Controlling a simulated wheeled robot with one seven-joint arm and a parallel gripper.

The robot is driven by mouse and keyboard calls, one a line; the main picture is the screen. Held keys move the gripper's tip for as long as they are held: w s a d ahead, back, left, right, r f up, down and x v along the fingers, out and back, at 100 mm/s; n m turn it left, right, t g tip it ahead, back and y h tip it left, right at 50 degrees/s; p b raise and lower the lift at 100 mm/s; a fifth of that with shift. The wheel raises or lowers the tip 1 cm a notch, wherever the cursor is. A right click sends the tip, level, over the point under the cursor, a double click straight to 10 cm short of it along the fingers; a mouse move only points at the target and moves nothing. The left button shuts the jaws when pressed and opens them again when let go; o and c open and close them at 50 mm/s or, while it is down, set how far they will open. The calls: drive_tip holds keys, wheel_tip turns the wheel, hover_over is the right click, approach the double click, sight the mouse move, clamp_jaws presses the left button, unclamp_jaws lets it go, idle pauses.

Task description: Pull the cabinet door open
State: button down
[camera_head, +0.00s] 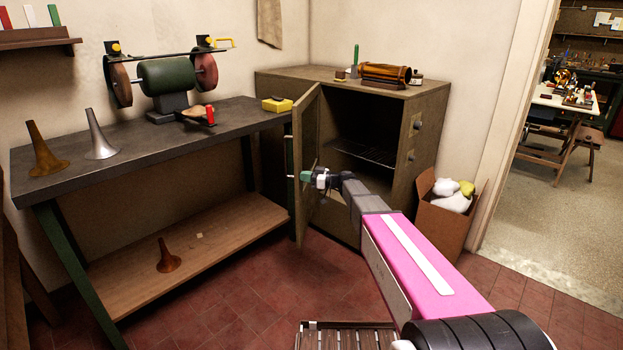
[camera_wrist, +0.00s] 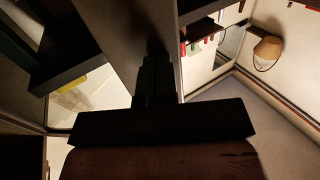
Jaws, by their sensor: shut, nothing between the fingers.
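The cabinet (camera_head: 385,200) stands in the corner, with its dark inside and a wire shelf showing. Its door (camera_head: 305,130) is swung wide open to the left, hinged on the cabinet's left side. My gripper is shut with nothing held. In the wrist view its dark fingers (camera_wrist: 155,75) point at a dark upright panel, probably the door.
A workbench (camera_head: 90,160) with a green grinder (camera_head: 165,77) and horn bells stands left, close to the open door. A cardboard box (camera_head: 443,215) with white and yellow cloths stands right of the cabinet. Red tiled floor (camera_head: 250,300) is clear in front. A doorway opens at right.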

drive_tip(key=w+a+t, duration=0.1)
drive_tip(key=w+a, duration=0.1)
drive_tip(key=a, duration=0.6)
drive_tip(key=w+a+m, duration=0.1)
drive_tip(key=w+a, duration=0.2)
drive_tip(key=a, duration=0.6)
drive_tip(key=shift+a+t+h, duration=0.3)
drive_tip(key=shift+t, duration=0.1)
drive_tip(key=shift+s+d, duration=0.1)
drive_tip(key=s+d+f+m+g+h, duration=0.2)
drive_tip(key=s+d+f+m+h, duration=0.2)
drive_tip(key=s+d, duration=0.9)
drive_tip(key=s+d+f+m+g+h, duration=0.2)
drive_tip(key=s+d+f+m+h, duration=0.3)
drive_tip(key=s+d, duration=0.8)
drive_tip(key=s+d+f+m+g+h, duration=0.1)
drive_tip(key=s+d+f+m+h, duration=0.4)
drive_tip(key=s+d, duration=0.8)
drive_tip(key=d+h, duration=0.3)
drive_tip(key=shift+s+d+f+g, duration=0.2)
drive_tip(key=shift+s+g, duration=0.1)
drive_tip(key=shift+g, duration=0.1)
drive_tip(key=shift+a, duration=0.1)
